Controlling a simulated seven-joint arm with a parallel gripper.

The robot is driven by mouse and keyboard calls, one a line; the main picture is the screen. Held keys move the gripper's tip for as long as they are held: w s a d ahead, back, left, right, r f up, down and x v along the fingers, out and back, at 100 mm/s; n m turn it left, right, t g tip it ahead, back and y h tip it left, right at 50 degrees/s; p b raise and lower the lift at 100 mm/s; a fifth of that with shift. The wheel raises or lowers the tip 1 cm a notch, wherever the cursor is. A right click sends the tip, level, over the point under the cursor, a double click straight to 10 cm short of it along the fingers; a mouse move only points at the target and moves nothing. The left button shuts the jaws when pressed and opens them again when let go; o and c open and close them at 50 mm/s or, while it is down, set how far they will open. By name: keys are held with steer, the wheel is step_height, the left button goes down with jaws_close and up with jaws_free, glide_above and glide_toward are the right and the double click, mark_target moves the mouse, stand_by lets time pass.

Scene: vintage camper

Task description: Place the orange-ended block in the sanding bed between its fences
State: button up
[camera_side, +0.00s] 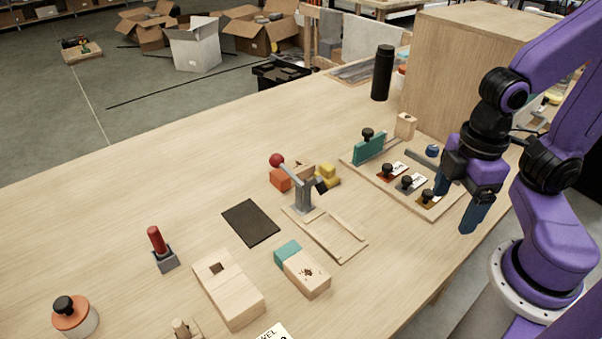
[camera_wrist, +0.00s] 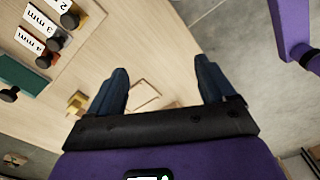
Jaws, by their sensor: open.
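The orange-ended block (camera_side: 281,179) lies on the table in the side view, its wooden part running behind a grey upright clamp-like post (camera_side: 304,194) that partly hides it. The sanding bed (camera_side: 350,252) is a shallow wooden tray with thin raised fences, in front of that post; the space between its fences looks empty. My gripper (camera_side: 459,208) is open and empty, above the table's right side, well right of both. In the wrist view my fingers (camera_wrist: 162,68) are spread, with part of a pale wooden frame, possibly the bed, between them (camera_wrist: 147,94).
A teal-ended block (camera_side: 303,270) sits just before the bed. A yellow stepped piece (camera_side: 327,175) and red ball (camera_side: 277,160) stand close to the orange end. A board with black-knobbed labelled pieces (camera_side: 405,190) lies left of my gripper.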

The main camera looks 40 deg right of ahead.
steer(key=w+a+r+m, duration=0.3)
steer(key=w+a+m, duration=0.2)
steer(key=w+m, duration=0.4)
steer(key=m, duration=2.1)
glide_above(298, 165)
step_height(298, 165, down, 11)
steer(key=shift+a+r, duration=0.1)
steer(key=shift+a, duration=0.05)
steer(key=shift+d+f, duration=0.2)
steer(key=shift+f, duration=2.6)
steer(key=shift+c, duration=0.3)
steer(key=c, duration=1.1)
